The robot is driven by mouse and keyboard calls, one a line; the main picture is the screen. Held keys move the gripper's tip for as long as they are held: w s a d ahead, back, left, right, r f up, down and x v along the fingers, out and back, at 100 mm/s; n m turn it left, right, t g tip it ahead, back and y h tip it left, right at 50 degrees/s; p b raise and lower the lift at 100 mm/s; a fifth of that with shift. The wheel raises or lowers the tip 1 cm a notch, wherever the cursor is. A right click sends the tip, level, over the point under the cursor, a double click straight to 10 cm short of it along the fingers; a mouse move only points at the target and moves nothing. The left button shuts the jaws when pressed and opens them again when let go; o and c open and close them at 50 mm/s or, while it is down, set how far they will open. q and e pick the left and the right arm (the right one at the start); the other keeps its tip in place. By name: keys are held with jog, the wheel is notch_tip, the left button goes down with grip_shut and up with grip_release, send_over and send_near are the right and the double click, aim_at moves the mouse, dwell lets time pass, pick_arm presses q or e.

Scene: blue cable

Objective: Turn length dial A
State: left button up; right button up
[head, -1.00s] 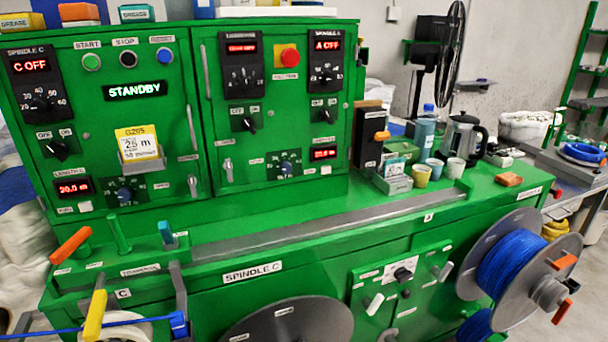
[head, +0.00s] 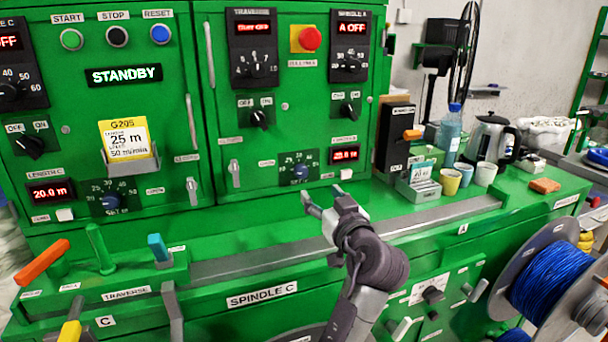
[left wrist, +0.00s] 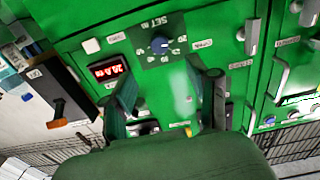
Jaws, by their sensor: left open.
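Length dial A (head: 300,171) is a small blue knob on a dark scale plate on the right green cabinet. It also shows in the left wrist view (left wrist: 160,45), near the top centre. A red digital display (head: 345,155) sits to its right; in the left wrist view the display (left wrist: 108,70) seems to read 20.0 m. My left gripper (head: 321,194) is open and empty, just below and in front of the dial, apart from it. In the left wrist view its two fingers (left wrist: 163,74) stand apart below the dial. My right gripper is not in view.
A lever handle (head: 235,174) is left of the dial. A black box with an orange lever (head: 393,140), a card tray (head: 422,185) and cups (head: 450,181) stand on the right ledge. A grey rail (head: 440,218) runs along the front. Length dial C (head: 110,201) is far left.

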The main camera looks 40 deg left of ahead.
aim_at(303, 174)
pick_arm(q)
jog(key=p+x, duration=0.2)
jog(key=x, duration=0.8)
jog(key=shift+w+a+f, duration=0.2)
jog(key=shift+w+a, duration=0.1)
jog(key=shift+a, duration=0.2)
jog(key=shift+c, duration=1)
grip_shut()
